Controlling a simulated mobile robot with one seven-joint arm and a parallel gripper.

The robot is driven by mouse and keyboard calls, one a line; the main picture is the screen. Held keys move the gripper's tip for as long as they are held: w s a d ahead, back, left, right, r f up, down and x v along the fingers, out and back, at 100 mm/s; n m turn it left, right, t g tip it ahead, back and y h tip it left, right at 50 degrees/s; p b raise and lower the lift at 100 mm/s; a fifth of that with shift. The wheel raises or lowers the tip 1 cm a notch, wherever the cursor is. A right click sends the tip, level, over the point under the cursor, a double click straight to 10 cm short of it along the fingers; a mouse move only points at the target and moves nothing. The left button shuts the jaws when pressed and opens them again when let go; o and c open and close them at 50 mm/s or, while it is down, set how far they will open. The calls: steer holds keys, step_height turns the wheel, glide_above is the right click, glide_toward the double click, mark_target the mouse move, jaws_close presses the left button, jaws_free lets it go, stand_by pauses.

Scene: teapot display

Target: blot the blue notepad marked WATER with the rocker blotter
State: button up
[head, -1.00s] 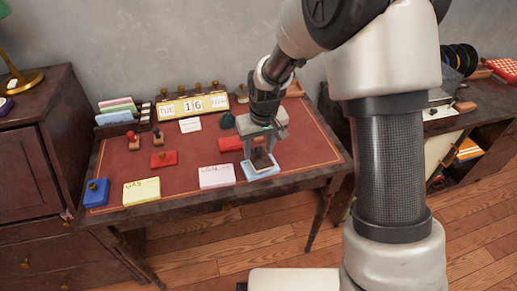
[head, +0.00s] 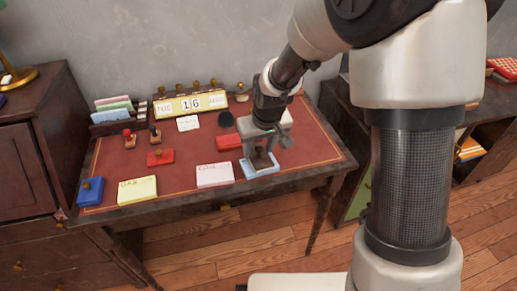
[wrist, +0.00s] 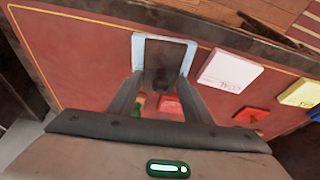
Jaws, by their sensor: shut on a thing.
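The blue notepad (head: 262,174) lies near the front edge of the red-topped desk, right of the pink pad. Its pale blue border also shows in the wrist view (wrist: 138,54). Its lettering is covered, so I cannot read WATER. The dark brown rocker blotter (head: 264,160) is over the middle of the pad and looks to be on it or very close; exact contact is hard to tell. In the wrist view the blotter (wrist: 163,62) hides most of the pad. My gripper (head: 262,153) points down, shut on the blotter, with one finger on each side.
A pink pad (head: 215,175) and yellow pad (head: 137,190) lie to the left, then a blue box (head: 91,191). Red boxes (head: 160,158) (head: 229,142) lie behind. A calendar (head: 190,104) and stamps (head: 129,140) stand at the back. The desk's right side is clear.

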steer(key=shift+s+d+f+t+y+b, duration=0.15)
steer(key=shift+s+t+b, duration=0.2)
steer(key=shift+b, duration=0.7)
steer(key=shift+s+d+f+t+y+b, duration=0.2)
steer(key=shift+t+b, duration=0.25)
steer(key=shift+b, duration=0.6)
steer(key=shift+s+r+t+y+b, duration=0.35)
steer(key=shift+t+b, duration=0.35)
steer(key=shift+b, duration=0.25)
steer(key=shift+w+a+r+g+h+p, duration=0.1)
steer(key=shift+w+a+g+h+p, duration=0.1)
steer(key=shift+w+g+h+p, duration=0.4)
steer(key=shift+g+p, duration=0.4)
steer(key=shift+p, duration=0.85)
steer(key=shift+p, duration=0.4)
steer(key=shift+w+a+g+h+p, duration=0.3)
steer(key=shift+g+p, duration=0.4)
steer(key=shift+p, duration=0.65)
steer(key=shift+w+d+g+h+p, duration=0.1)
steer(key=shift+w+g+p, duration=0.25)
steer(key=shift+g+p, duration=0.7)
steer(key=shift+s+t+b, duration=0.3)
steer(key=shift+t+b, duration=0.75)
steer(key=shift+b, duration=0.15)
